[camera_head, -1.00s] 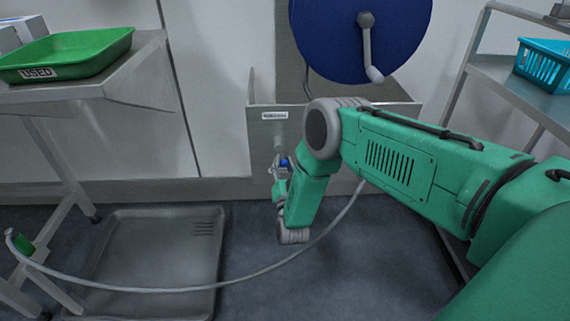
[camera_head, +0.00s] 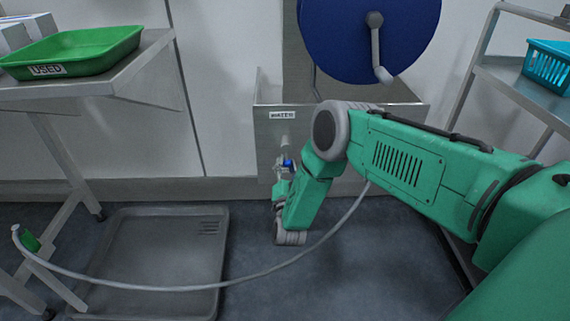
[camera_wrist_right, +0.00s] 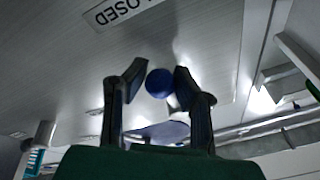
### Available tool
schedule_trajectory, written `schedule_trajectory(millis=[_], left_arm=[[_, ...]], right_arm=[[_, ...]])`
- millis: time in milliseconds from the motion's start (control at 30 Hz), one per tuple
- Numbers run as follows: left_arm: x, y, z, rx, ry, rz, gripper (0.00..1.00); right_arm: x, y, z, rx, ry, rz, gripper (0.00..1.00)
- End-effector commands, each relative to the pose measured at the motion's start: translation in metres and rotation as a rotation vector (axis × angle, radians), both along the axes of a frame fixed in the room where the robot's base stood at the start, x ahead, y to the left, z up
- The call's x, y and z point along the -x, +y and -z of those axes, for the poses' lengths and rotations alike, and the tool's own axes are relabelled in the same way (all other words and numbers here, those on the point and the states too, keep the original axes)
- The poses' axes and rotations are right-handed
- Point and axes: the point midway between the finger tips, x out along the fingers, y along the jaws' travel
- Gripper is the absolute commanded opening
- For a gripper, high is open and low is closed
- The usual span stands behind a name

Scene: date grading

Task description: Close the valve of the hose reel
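The hose reel (camera_head: 335,45) is a big blue disc with a grey crank (camera_head: 376,45), at the upper middle of the head view. Below it, a metal panel (camera_head: 268,140) bears a small label. The valve's blue handle (camera_head: 288,163) shows small in front of this panel. In the right wrist view the blue valve handle (camera_wrist_right: 159,83) is a round end between my fingertips. My right gripper (camera_wrist_right: 160,78) is open around it, with narrow gaps at both sides. The right gripper (camera_head: 282,168) is partly hidden by my wrist in the head view. My left gripper is out of view.
The pale hose (camera_head: 180,289) sags across the front to a green nozzle (camera_head: 30,241) at left. A grey floor tray (camera_head: 130,215) lies below. A green tray marked USED (camera_head: 100,50) stands on the left table; a blue basket (camera_head: 548,68) is on the right shelf.

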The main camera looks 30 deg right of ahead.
Motion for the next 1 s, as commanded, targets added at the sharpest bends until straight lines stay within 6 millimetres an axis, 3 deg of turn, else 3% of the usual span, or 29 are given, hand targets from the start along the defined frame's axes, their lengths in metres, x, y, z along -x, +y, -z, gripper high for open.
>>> schedule_trajectory(millis=[467, 567, 800, 1000], left_arm=[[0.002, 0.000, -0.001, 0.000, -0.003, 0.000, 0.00], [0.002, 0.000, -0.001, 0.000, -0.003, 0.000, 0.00], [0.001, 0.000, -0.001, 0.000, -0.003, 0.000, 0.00], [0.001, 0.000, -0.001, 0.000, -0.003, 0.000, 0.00]], right_arm=[[0.004, 0.004, 0.003, 0.001, 0.003, -0.003, 0.44], [0.015, 0.011, 0.007, 0.001, 0.006, -0.005, 0.44], [0.061, 0.038, 0.024, 0.000, 0.010, -0.004, 0.44], [0.075, 0.050, 0.029, 0.003, 0.010, -0.009, 0.44]])
